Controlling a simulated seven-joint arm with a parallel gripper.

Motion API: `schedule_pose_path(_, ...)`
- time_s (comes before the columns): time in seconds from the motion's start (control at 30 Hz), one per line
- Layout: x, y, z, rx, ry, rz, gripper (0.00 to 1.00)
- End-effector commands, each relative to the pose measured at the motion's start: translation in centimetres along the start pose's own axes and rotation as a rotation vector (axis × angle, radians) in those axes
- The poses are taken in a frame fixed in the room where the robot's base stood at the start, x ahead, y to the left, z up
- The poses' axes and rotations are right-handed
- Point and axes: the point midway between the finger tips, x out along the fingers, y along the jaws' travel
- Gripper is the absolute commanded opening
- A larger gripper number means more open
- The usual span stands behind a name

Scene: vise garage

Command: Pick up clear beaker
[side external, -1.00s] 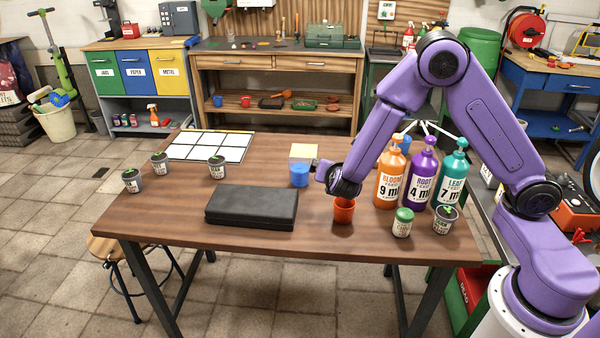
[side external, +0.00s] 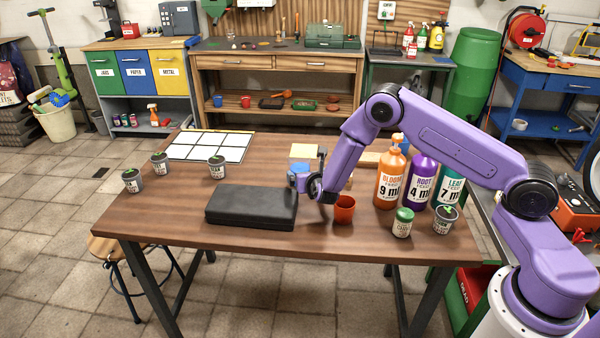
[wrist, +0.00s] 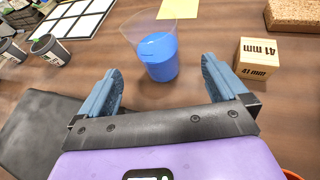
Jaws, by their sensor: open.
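The clear beaker (wrist: 158,55) holds blue liquid and stands upright on the table. In the wrist view it is just beyond my gripper (wrist: 163,80), roughly midway between the two open fingers. The fingers are spread and nothing is between their tips that I can see held. In the side view my gripper (side external: 309,178) is low over the table at the beaker, covering part of it; the blue of the beaker (side external: 298,183) shows just left of the fingers.
A wooden block marked 41 mm (wrist: 256,58) is right of the beaker. Bottles, including an orange one (side external: 390,180), stand farther right. Several small pots stand at left.

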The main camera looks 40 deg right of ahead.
Motion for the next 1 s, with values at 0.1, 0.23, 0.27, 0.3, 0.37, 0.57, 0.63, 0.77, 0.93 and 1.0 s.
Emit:
schedule_pose_path(0.1,1.8,0.0,0.0,0.000,0.000,0.000,1.00)
schedule_pose_path(0.23,3.0,0.0,-0.1,0.001,0.000,0.000,1.00)
schedule_pose_path(0.27,3.2,0.0,0.0,0.000,0.000,0.000,1.00)
schedule_pose_path(0.3,3.4,0.0,0.0,0.000,0.000,0.000,1.00)
schedule_pose_path(0.37,3.6,0.0,0.0,0.000,0.000,0.000,1.00)
schedule_pose_path(0.57,4.7,0.2,-0.3,0.001,-0.001,0.000,1.00)
schedule_pose_path(0.63,5.5,0.2,-0.5,0.000,0.001,0.000,1.00)
schedule_pose_path(0.77,7.0,0.4,-0.8,0.001,-0.001,0.000,1.00)
schedule_pose_path(0.93,8.4,0.5,-0.7,0.000,0.000,0.001,1.00)
schedule_pose_path(1.0,8.7,0.5,-0.7,0.000,0.001,0.001,1.00)
